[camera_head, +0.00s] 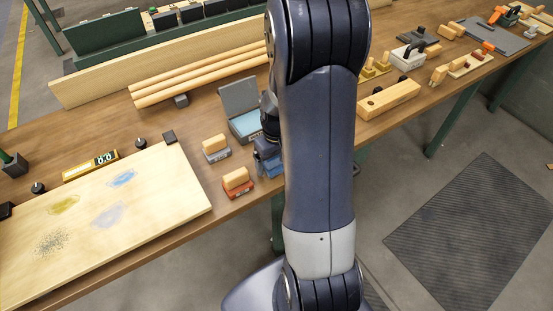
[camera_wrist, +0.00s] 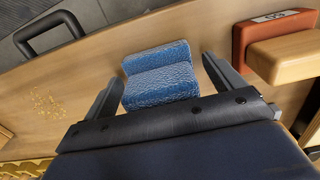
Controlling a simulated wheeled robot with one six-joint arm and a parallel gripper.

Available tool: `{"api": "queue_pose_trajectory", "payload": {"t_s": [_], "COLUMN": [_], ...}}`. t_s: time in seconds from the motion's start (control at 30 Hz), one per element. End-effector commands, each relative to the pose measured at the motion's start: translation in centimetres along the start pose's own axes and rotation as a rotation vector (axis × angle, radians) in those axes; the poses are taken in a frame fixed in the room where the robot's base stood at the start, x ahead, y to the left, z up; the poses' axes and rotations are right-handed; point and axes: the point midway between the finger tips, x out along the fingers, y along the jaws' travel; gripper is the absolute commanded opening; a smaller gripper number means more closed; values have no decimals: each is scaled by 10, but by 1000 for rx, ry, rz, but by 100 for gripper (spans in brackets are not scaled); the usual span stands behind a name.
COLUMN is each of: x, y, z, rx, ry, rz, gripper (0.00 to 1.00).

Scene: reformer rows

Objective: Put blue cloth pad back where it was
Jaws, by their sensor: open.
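The blue cloth pad (camera_wrist: 160,76) lies on the wooden bench top in the wrist view, a folded, textured blue piece. My gripper (camera_wrist: 162,70) is open, with one dark finger to the left of the pad and the other to its right. Gaps show between the pad and both fingertips, so it is not gripped. In the head view my arm hides much of this area. Dark blue parts at the bench's front edge (camera_head: 268,162) show beside my arm, but pad and gripper are hard to tell apart there.
A red block with a wooden grip (camera_head: 238,183) stands close by; it also shows in the wrist view (camera_wrist: 285,45). A grey block (camera_head: 215,150) and an open grey box with light blue inside (camera_head: 246,122) are behind. A stained pale board (camera_head: 150,215) lies left.

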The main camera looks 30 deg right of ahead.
Motion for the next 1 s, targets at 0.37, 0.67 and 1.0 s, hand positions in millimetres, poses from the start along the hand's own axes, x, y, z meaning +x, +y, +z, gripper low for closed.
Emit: {"api": "queue_pose_trajectory", "payload": {"t_s": [0.37,0.67,1.0], "x": [-20,-83,-122], "y": [0,0,0], "z": [-1,-1,0], "rx": [0,0,0], "ry": [4,7,0], "rz": [2,2,0], "gripper": [89,89,89]}}
